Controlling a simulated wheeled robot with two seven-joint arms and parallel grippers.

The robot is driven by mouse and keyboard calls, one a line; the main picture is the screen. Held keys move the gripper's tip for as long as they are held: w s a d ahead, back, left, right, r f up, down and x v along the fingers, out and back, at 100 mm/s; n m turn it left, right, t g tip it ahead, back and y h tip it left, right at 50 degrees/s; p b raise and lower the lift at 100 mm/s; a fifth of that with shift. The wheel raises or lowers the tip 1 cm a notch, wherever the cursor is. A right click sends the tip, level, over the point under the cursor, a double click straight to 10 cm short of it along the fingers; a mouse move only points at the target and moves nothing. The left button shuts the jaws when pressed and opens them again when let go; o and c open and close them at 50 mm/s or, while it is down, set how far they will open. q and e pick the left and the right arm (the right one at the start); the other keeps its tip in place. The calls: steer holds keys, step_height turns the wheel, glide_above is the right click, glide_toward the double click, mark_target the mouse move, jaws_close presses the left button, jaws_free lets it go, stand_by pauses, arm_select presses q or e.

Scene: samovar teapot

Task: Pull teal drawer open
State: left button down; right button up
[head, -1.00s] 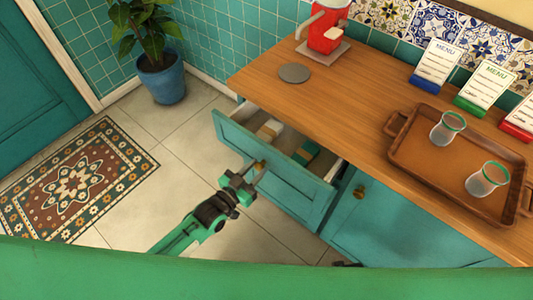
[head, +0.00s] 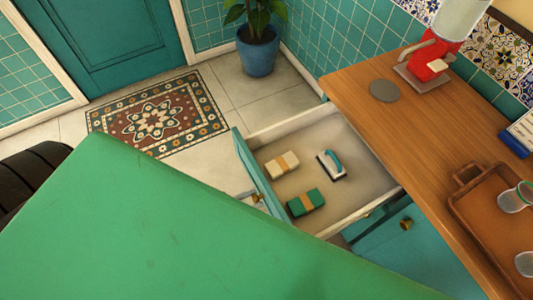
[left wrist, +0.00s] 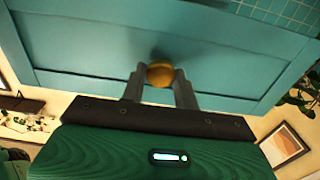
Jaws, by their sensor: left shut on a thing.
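The teal drawer (head: 259,178) stands well out from the counter, its inside open to view in the head view. Its teal front panel fills much of the left wrist view (left wrist: 90,50). My left gripper (left wrist: 160,72) is shut on the drawer's round brass knob (left wrist: 160,77), one finger on each side. In the head view only a small part of this gripper (head: 256,198) shows at the drawer front, the rest hidden by my green body. My right gripper is not in view.
The wooden counter (head: 370,125) carries a grey disc (head: 384,90), a red machine (head: 430,62) and a brown tray (head: 470,200) with glasses. A potted plant (head: 258,50) and rug (head: 158,118) lie beyond.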

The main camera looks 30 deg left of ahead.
arm_select(q)
steer(key=shift+v, duration=1.15)
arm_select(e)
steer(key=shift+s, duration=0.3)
arm_select(q)
steer(key=c, duration=1.1)
jaws_free()
steer(key=b+v, duration=0.1)
steer(key=v, duration=1.3)
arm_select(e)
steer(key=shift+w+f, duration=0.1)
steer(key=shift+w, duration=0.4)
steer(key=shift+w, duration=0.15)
